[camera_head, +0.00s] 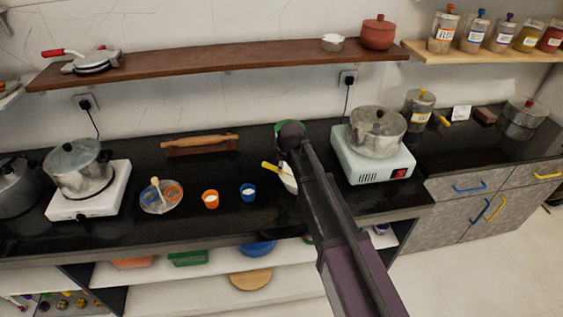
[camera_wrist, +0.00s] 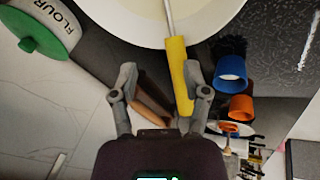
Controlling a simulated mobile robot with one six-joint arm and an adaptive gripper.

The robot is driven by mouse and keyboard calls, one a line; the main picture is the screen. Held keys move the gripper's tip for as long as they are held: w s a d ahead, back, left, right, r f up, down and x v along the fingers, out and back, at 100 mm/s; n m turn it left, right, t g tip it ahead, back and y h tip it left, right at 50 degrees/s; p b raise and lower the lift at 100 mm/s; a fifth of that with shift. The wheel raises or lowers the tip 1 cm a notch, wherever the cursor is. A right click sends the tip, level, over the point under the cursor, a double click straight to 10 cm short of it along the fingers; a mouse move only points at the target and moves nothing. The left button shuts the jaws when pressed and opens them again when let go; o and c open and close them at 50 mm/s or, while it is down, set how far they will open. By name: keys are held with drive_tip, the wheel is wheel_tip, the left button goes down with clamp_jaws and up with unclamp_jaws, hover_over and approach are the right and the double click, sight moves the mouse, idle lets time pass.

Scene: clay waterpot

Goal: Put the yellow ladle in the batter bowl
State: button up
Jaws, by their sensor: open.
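The yellow ladle (camera_head: 269,168) has a yellow handle and a thin metal shaft. In the wrist view its handle (camera_wrist: 180,75) lies between my two fingers, nearer the right one, with gaps on both sides. Its shaft runs over the rim of a large cream bowl (camera_wrist: 110,20), seemingly the batter bowl; the ladle's head is out of view. In the head view this bowl (camera_head: 289,183) is mostly hidden behind my arm. My gripper (camera_wrist: 163,90) is open and empty; in the head view it (camera_head: 291,140) is above the counter, near the bowl. I cannot tell its height over the handle.
A flour container with a green lid (camera_wrist: 40,35) stands by the bowl. A blue cup (camera_head: 248,192) and an orange cup (camera_head: 210,199) stand left of it. A rolling pin (camera_head: 200,141) lies behind. A stove with a pot (camera_head: 377,133) is at right.

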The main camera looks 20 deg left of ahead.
drive_tip(key=p+v, duration=1)
drive_tip(key=v, duration=0.1)
drive_tip(key=shift+r, duration=0.25)
drive_tip(key=shift+s, duration=0.1)
drive_tip(key=shift+d, duration=0.1)
idle(0.9)
drive_tip(key=s+d+f+m+g+h, duration=0.15)
drive_tip(key=d+m, duration=0.85)
drive_tip(key=d, duration=1.5)
drive_tip(key=s+d+m+g, duration=0.1)
drive_tip(key=s+d+m, duration=0.3)
drive_tip(key=d, duration=0.5)
drive_tip(key=s+d+m+g+h, duration=0.1)
drive_tip(key=s+d+m, duration=0.4)
drive_tip(key=d, duration=0.4)
drive_tip(key=shift+s+d, duration=0.25)
drive_tip(key=shift+s, duration=0.15)
drive_tip(key=shift+h, duration=0.25)
